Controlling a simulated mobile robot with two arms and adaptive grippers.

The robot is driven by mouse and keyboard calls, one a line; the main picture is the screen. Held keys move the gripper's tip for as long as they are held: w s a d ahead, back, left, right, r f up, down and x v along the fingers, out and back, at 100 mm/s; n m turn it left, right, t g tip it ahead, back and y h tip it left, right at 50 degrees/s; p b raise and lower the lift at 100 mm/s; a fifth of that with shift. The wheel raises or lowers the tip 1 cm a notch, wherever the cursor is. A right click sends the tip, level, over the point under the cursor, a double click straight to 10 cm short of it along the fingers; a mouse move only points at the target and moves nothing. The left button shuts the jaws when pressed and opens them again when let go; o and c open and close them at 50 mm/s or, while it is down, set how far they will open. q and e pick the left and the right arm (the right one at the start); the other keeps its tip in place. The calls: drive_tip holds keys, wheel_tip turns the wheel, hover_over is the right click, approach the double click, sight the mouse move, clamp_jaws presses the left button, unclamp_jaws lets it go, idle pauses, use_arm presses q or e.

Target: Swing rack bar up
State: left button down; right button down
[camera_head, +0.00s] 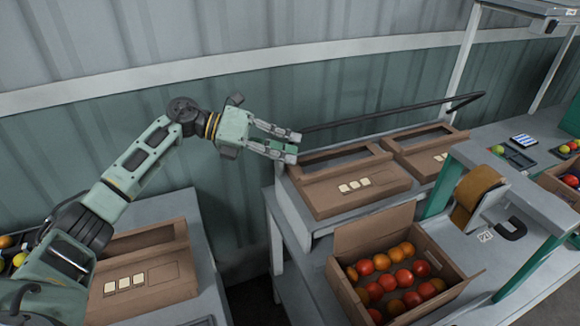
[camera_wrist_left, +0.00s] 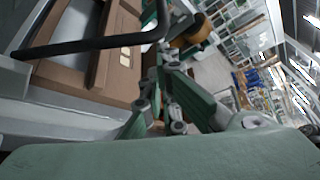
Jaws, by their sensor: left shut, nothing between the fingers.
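The rack bar (camera_head: 390,113) is a thin dark bar above the back of the rack shelf. It slants up to the right and bends at its right end. In the left wrist view the bar (camera_wrist_left: 95,44) crosses the upper left and bends upward near the fingers. My left gripper (camera_head: 294,147) is shut and empty beside the bar's left end in the head view. The bar's left end is partly hidden by the fingers, and I cannot tell whether they touch it. My right gripper is out of view.
Two flat brown cartons (camera_head: 335,193) (camera_head: 424,164) lie on the shelf below the bar. An open box (camera_head: 345,238) of tomatoes stands in front. A tape dispenser (camera_head: 478,192) sits at the right. Another carton (camera_head: 150,282) lies at the left, and a corrugated wall (camera_head: 300,95) runs behind.

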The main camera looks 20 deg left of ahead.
use_arm(q)
drive_tip(key=w+a+r+n+h+b, duration=0.4)
drive_tip(key=w+a+r+n+b, duration=0.1)
drive_tip(key=w+a+n+b, duration=0.1)
drive_tip(key=shift+w+a+r+n+h+b, duration=0.15)
drive_tip(key=shift+w+a+n+h+b, duration=0.25)
drive_tip(key=shift+b, duration=1)
drive_tip(key=shift+d, duration=0.1)
drive_tip(key=shift+r, duration=0.1)
wheel_tip(320, 180, up, 10)
idle(0.5)
